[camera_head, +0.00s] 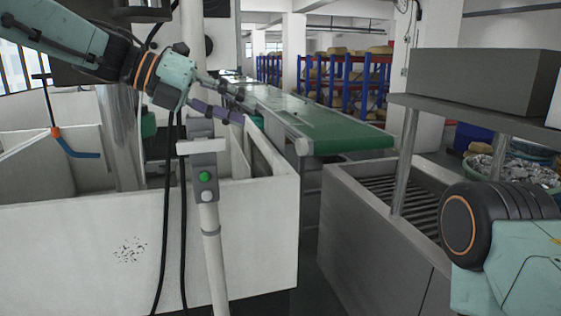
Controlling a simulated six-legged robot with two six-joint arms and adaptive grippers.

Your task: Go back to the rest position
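My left arm comes in from the upper left. My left gripper (240,105) points right above the white tank, with its two fingers spread apart and nothing visible between them. It is just above and behind the grey post with a green button (204,177), as seen from here. My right arm shows only as a teal and black part at the lower right. Its gripper is outside the picture.
The white tank (250,235) fills the left, with an orange and blue hooked tool (75,148) over it. A green conveyor (345,137) runs behind. A grey roller bench (350,225) with a shelf (480,80) stands at right. A narrow floor gap separates tank and bench.

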